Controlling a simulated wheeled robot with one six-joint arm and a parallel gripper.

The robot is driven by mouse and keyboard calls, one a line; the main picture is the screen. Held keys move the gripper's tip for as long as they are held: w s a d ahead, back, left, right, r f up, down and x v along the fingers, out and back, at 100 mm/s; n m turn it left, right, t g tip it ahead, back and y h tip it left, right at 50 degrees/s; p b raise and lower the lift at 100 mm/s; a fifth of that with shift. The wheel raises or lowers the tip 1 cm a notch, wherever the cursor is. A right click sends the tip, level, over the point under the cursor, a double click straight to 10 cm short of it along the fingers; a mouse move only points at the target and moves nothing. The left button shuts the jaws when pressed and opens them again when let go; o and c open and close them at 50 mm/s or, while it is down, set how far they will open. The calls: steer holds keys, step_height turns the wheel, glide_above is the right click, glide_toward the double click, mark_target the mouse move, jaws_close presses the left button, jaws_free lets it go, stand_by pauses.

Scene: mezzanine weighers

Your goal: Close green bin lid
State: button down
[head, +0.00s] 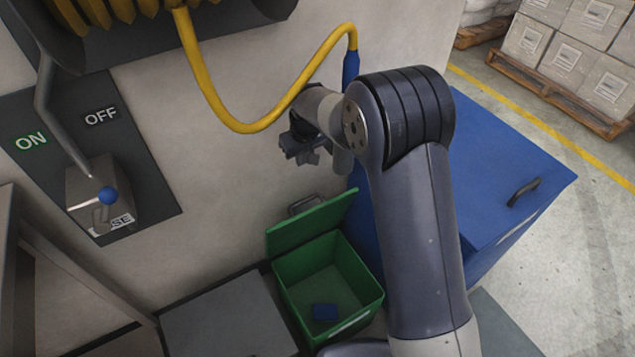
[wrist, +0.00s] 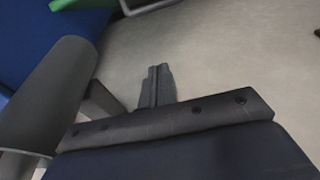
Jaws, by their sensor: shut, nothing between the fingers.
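The green bin (head: 330,283) stands on the floor against the wall, below my arm. Its green lid (head: 312,224) is open and tilted up at the wall side, with a grey handle (head: 305,204) at its upper edge. In the wrist view the fingers (wrist: 158,72) are shut together and empty. A green edge (wrist: 85,4) and part of a grey handle (wrist: 150,5) show at the top there.
A blue chest (head: 505,200) with a black handle stands right of the bin. A yellow hose (head: 235,124) loops down close to my gripper. A lever box (head: 103,194) with ON and OFF marks is on the left wall. A grey slab (head: 225,318) lies left of the bin.

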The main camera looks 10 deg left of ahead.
step_height(320, 180, down, 11)
steer(key=s+b, duration=0.1)
steer(key=shift+d+f, duration=0.2)
steer(key=shift+d, duration=0.15)
steer(key=shift+s, duration=0.1)
stand_by(0.5)
